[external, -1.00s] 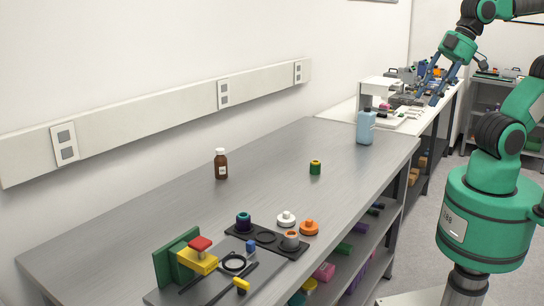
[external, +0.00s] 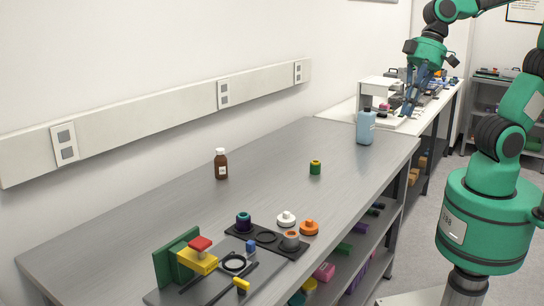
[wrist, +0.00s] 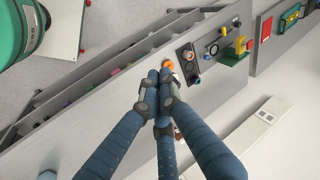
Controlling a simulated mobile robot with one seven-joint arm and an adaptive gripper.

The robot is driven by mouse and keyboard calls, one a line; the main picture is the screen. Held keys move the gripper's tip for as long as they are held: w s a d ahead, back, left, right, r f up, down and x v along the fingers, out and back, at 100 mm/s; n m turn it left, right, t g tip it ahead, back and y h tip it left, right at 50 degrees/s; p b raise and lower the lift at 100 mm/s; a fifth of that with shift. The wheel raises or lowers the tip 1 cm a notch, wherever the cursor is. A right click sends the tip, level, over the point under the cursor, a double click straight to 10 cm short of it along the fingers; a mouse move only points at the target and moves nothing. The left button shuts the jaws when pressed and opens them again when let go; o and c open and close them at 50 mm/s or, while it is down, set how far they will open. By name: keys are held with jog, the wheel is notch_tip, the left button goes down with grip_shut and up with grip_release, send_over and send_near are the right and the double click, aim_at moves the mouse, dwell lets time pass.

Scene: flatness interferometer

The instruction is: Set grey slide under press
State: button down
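I cannot make out a grey slide in either view. In the external view my gripper (external: 412,98) points down over the far white bench, close to a white stand (external: 372,84) with an overhanging top. I cannot tell whether that stand is the press. In the wrist view my gripper's blue fingers (wrist: 160,78) converge with their tips together, and no held thing shows between them. A clamp-like fixture with a green block (external: 171,262), yellow arm (external: 198,261) and red knob (external: 200,244) stands on the near bench.
A light-blue bottle (external: 365,127) stands at the near bench's far end. A brown bottle (external: 221,164), green ring piece (external: 315,167), white knob (external: 286,219) and orange knob (external: 309,227) stand on the near bench. Small parts crowd the far bench.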

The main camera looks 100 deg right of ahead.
jog(key=w+f+m+y+b, duration=0.1)
jog(key=w+f+m+y, duration=0.1)
jog(key=w+f+m, duration=0.6)
jog(key=w+f+m+y+b, duration=0.1)
jog(key=w+f+m, duration=0.15)
jog(key=w, duration=0.95)
jog(key=w+d+f+m+t, duration=0.1)
jog(key=w+d+f+m, duration=0.2)
jog(key=w+f+m, duration=0.2)
jog(key=w+d+f+m+y, duration=0.1)
jog(key=w+d+f+m, duration=0.2)
jog(key=w+f+m, duration=0.3)
notch_tip(320, 180, down, 4)
jog(key=w, duration=0.2)
jog(key=shift+w+d+f+t+b, duration=0.15)
jog(key=shift+w+f+t+b, duration=0.05)
jog(key=shift+w+t+b, duration=0.2)
jog(key=b+x, duration=0.2)
jog(key=x, duration=0.7)
jog(key=shift+f, duration=0.3)
jog(key=shift+w+a+f+b, duration=0.1)
jog(key=shift+w+a+b, duration=0.35)
jog(key=shift+w+a, duration=1.1)
jog(key=shift+a, duration=0.1)
jog(key=shift+a, duration=0.1)
